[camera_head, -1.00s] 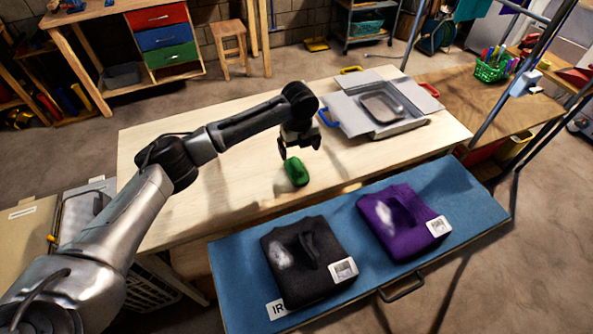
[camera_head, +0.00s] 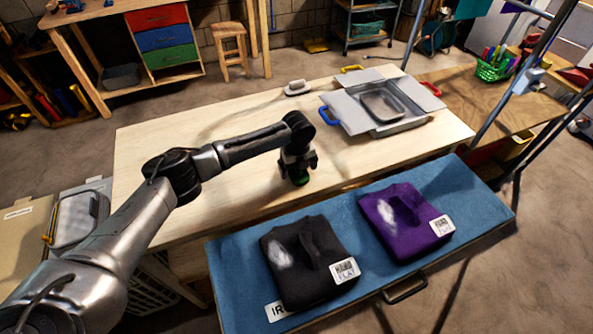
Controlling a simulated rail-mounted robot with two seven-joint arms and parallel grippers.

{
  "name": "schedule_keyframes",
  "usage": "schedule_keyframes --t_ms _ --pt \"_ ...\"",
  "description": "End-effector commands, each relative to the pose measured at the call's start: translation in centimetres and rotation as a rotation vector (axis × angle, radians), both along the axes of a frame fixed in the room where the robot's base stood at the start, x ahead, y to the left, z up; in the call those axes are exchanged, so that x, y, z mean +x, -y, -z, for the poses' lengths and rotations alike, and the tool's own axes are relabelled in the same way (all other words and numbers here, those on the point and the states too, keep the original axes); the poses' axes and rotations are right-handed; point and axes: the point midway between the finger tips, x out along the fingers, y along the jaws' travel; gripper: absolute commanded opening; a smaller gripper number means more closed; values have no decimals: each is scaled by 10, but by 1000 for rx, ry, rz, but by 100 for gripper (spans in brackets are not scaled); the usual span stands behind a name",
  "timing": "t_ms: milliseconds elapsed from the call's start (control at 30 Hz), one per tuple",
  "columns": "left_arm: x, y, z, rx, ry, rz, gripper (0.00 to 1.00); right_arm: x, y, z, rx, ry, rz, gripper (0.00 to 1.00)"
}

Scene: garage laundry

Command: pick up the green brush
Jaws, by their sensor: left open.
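The green brush (camera_head: 301,182) is on the light wooden table (camera_head: 150,160), near its front edge. Most of it is hidden behind my left gripper, and only a small green patch shows below the fingers. My left gripper (camera_head: 299,174) points down right over the brush, with its open fingers at the brush. I cannot tell whether the fingers touch it. My right gripper is not in view.
An open grey case (camera_head: 401,129) stands at the table's right end. A small white-topped item (camera_head: 297,88) lies at the back edge. In front is a blue board (camera_head: 350,205) with a folded dark garment (camera_head: 286,279) and a folded purple one (camera_head: 391,231).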

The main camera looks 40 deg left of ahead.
Motion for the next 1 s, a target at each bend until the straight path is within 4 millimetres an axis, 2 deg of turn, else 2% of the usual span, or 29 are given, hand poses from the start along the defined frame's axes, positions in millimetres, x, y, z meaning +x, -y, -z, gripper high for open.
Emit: schedule_keyframes --t_ms 100,333,900,1000 --pt "0 0 11 0 -1 0 94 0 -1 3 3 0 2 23" --pt "0 0 12 0 0 0 93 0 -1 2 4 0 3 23" --pt "0 0 12 0 0 0 38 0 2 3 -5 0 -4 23" --pt "0 0 11 0 1 0 38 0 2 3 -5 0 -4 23"
